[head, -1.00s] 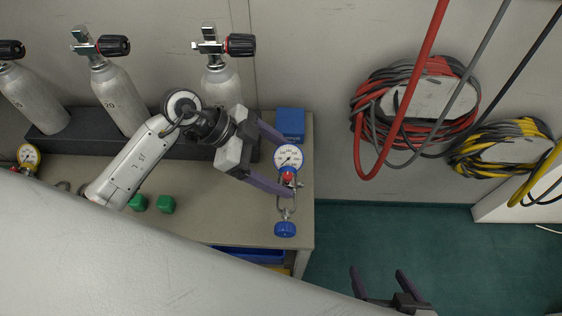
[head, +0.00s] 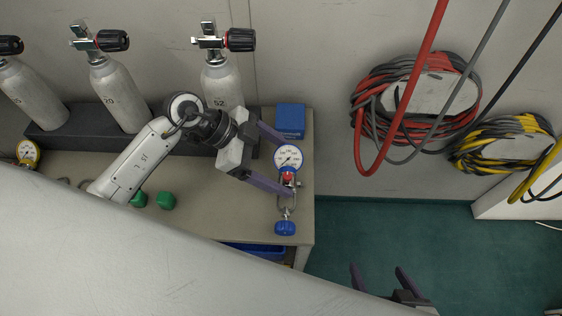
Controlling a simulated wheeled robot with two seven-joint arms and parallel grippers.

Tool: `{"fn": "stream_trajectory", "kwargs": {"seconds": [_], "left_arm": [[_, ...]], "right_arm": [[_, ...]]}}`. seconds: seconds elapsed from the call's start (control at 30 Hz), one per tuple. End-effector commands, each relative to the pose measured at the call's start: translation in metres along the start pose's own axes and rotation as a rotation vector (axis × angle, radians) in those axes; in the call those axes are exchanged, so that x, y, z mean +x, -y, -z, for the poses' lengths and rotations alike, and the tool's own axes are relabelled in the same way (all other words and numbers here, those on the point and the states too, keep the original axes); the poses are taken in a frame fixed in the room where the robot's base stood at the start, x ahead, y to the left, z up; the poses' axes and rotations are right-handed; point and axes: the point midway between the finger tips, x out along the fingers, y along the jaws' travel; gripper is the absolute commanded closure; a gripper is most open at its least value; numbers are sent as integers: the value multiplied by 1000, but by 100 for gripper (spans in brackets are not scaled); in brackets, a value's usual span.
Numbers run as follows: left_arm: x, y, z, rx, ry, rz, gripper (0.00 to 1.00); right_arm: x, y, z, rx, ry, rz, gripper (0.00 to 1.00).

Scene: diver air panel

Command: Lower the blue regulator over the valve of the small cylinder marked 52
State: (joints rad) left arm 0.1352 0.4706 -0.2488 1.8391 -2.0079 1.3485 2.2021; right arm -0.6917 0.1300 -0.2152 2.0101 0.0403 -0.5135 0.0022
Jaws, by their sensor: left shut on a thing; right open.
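The blue regulator (head: 286,228) hangs below a round white gauge (head: 288,158), with a metal yoke between them. My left gripper (head: 285,167) is shut on it, near the gauge, over the right end of the bench. The small cylinder marked 52 (head: 221,86) stands at the back, up and left of the gripper. Its valve (head: 209,41) with a black knob (head: 240,40) is bare. My arm hides the cylinder's lower part. My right gripper (head: 383,279) is open and empty at the bottom edge, over the floor.
Cylinder 20 (head: 118,97) and another cylinder (head: 30,95) stand to the left in a dark rack (head: 85,137). A blue box (head: 291,120) is behind the gripper. Coiled hoses (head: 365,105) hang on the right wall.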

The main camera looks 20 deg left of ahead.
Motion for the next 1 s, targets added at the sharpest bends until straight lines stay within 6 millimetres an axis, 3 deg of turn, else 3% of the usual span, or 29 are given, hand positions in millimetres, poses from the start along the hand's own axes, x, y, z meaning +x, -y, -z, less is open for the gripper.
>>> {"fn": "stream_trajectory", "kwargs": {"seconds": [1.0], "left_arm": [[0, 0, 2, 0, -4, 1, 60]], "right_arm": [[-9, 1, 10, -1, -2, 0, 22]]}}
